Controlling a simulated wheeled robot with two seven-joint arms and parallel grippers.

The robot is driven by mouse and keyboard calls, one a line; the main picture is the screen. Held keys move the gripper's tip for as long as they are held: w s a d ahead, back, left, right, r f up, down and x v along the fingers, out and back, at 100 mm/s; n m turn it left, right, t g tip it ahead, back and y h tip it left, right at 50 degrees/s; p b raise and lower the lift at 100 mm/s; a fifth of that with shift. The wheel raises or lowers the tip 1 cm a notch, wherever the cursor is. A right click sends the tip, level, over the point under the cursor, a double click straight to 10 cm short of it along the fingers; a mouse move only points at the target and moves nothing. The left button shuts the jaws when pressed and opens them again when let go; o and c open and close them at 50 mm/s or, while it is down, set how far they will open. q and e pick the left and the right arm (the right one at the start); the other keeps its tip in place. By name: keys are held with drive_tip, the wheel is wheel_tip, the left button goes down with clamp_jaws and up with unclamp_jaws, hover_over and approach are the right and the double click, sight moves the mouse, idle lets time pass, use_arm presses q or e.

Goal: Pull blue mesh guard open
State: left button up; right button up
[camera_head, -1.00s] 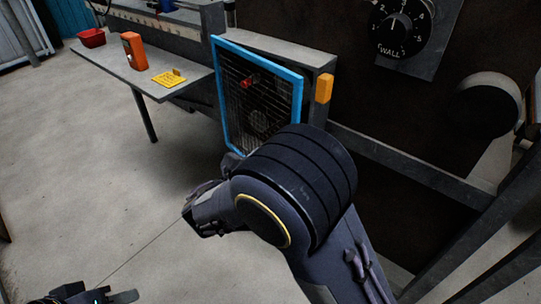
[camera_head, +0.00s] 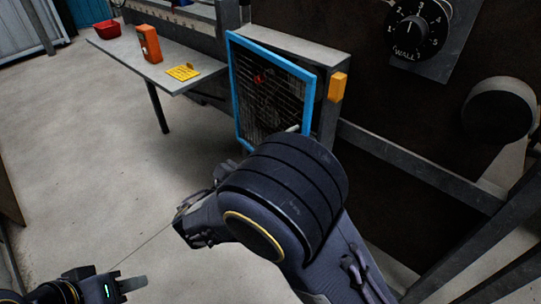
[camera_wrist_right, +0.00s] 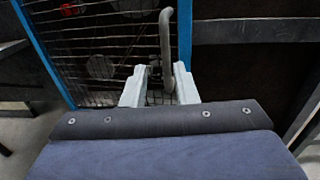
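The blue mesh guard (camera_head: 233,95) is a blue-framed panel of dark wire mesh on the front of a grey machine. Whether it stands ajar is hard to tell. In the head view my right arm hides that gripper. My left gripper (camera_head: 120,285) is low at the left, away from the guard.
A grey shelf (camera_head: 122,48) left of the guard carries a red bin (camera_head: 107,29), an orange device (camera_head: 149,44) and a yellow card (camera_head: 183,72). An orange block (camera_head: 338,86) sits right of the guard. A machine rail (camera_head: 420,167) runs right. The floor at left is clear.

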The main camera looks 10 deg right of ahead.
drive_tip(key=shift+p+v, duration=0.4)
drive_tip(key=shift+v, duration=1.6)
